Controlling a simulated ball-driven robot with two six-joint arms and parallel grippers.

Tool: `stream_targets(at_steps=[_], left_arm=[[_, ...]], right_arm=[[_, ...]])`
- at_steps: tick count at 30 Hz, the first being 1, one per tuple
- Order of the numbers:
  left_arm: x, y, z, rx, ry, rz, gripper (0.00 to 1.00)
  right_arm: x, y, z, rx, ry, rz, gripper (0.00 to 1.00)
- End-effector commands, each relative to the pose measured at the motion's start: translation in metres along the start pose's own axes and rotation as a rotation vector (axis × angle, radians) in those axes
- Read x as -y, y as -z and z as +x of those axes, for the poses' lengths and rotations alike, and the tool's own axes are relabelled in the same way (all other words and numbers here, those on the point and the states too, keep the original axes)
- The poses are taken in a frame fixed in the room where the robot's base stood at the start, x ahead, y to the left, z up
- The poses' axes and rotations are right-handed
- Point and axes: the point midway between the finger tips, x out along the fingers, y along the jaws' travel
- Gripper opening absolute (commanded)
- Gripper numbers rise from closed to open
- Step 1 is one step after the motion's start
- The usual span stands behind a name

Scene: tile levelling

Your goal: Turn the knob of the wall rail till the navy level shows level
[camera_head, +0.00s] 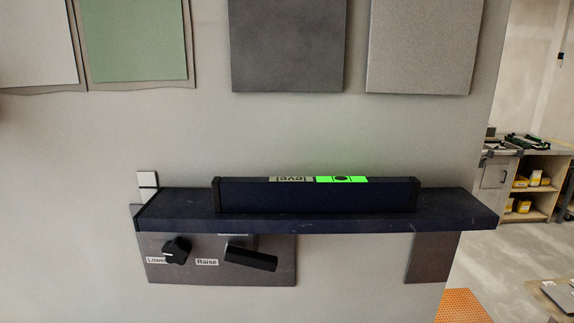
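The navy level (316,197) lies on top of the dark navy wall rail (456,209). Its top strip has a label reading "level" upside down and a bright green vial window (341,179) with a dark bubble near its middle; exact centring is too small to tell. Under the rail's left part is a dark plate (215,274) with a black knob (176,250) between the labels "Lower" and "Raise". A black bar-shaped handle (251,257) sticks out to the right of the "Raise" label. Neither of my grippers is in view.
Sample tiles hang above on the wall, including a green one (136,38) and a dark grey one (287,45). A small white piece (148,181) is at the rail's left end. A workbench (528,180) stands far right. The wall before the knob is unobstructed.

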Motion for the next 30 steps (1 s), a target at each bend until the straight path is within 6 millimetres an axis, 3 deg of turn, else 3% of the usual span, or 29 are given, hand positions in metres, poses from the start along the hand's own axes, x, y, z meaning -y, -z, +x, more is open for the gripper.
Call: stream_targets(at_steps=[30], left_arm=[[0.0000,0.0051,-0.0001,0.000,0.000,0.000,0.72]], right_arm=[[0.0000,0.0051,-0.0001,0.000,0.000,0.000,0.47]])
